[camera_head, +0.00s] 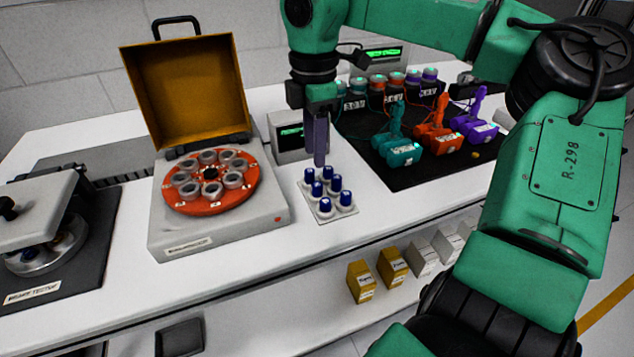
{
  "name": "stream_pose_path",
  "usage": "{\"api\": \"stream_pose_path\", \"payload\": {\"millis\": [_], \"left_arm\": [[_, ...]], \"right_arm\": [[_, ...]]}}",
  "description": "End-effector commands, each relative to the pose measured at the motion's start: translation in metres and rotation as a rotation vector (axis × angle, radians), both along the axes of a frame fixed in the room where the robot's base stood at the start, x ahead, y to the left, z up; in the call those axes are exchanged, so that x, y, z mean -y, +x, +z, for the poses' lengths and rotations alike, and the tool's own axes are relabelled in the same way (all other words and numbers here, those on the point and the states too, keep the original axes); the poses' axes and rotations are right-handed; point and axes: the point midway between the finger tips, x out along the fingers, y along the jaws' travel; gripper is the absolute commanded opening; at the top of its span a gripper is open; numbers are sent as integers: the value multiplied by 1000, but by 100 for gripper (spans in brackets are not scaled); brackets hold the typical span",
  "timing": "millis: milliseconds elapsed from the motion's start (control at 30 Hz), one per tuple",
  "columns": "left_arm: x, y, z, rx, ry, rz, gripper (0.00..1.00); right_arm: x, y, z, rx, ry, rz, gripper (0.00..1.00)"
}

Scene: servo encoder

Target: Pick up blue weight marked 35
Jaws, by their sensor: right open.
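Several blue-capped weights (325,205) stand upright in rows on a small pale tray (340,213) on the white bench. Their markings are too small to read, so I cannot tell which one is marked 35. My right gripper (319,160) points down just above the back of this group, with its fingers close to the rear weights. It is open, with nothing visibly held. Whether a fingertip touches a weight cannot be told. My left gripper is not in view.
Left of the tray stands a case with a raised yellow lid (185,95) and an orange disc (212,205). A black mat (440,175) with teal, orange and purple clamp-like devices (432,138) lies to the right. Small boxes (392,267) sit below the bench edge.

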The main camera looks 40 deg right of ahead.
Motion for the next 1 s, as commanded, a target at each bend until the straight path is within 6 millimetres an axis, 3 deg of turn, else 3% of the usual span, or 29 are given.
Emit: {"api": "stream_pose_path", "payload": {"millis": [433,667,767,800,1000], "left_arm": [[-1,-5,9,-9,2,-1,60],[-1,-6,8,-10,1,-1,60],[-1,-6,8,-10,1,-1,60],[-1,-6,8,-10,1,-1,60],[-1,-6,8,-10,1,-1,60]], "right_arm": [[2,-5,-73,-3,2,-1,42],[3,-4,-78,2,-1,-1,42],[3,-5,-78,1,0,-1,7],[3,-5,-78,1,0,-1,0],[3,-5,-77,1,0,-1,0]]}}
